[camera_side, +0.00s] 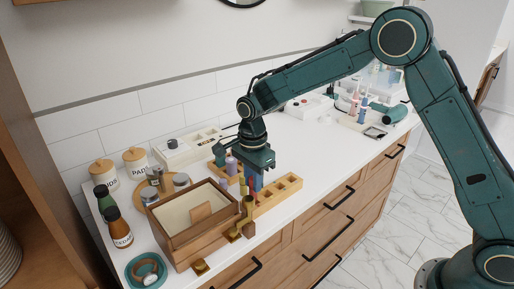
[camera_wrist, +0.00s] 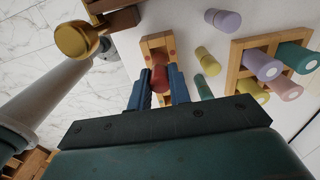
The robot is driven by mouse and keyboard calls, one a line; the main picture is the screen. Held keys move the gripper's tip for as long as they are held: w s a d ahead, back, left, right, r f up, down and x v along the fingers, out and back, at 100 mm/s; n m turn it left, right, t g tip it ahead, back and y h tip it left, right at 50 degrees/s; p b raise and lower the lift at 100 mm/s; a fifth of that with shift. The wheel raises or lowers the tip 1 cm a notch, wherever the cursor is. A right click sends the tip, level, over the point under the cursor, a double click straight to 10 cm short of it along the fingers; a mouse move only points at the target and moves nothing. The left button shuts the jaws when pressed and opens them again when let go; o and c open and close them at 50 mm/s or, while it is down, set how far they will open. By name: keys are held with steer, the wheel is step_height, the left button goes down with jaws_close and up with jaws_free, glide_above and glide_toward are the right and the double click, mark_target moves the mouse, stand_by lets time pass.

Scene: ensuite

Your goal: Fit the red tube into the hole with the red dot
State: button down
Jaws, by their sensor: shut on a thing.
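My gripper (camera_wrist: 158,82) is shut on the red tube (camera_wrist: 159,73), which sits between its two blue fingers in the wrist view. The tube's end lies over a light wooden block (camera_wrist: 156,40) with reddish dots on its top. I cannot tell whether the tube is in a hole or above it. In the side view my gripper (camera_side: 256,173) points down over the counter, and the wooden block with square holes (camera_side: 287,187) runs to its right. The gripper hides most of the tube there.
A wooden rack (camera_wrist: 238,55) holds several coloured tubes. A lilac tube (camera_wrist: 223,20) and a yellow tube (camera_wrist: 207,60) stand beside it. A wooden box (camera_side: 185,238) and brass hardware (camera_side: 247,228) are close by at the counter front. Bare counter (camera_side: 312,150) lies to the right.

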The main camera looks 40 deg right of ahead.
steer(key=shift+f, duration=1.9)
steer(key=shift+f, duration=0.1)
steer(key=c, duration=1.3)
jaws_free()
step_height(320, 180, up, 12)
steer(key=shift+r, duration=0.1)
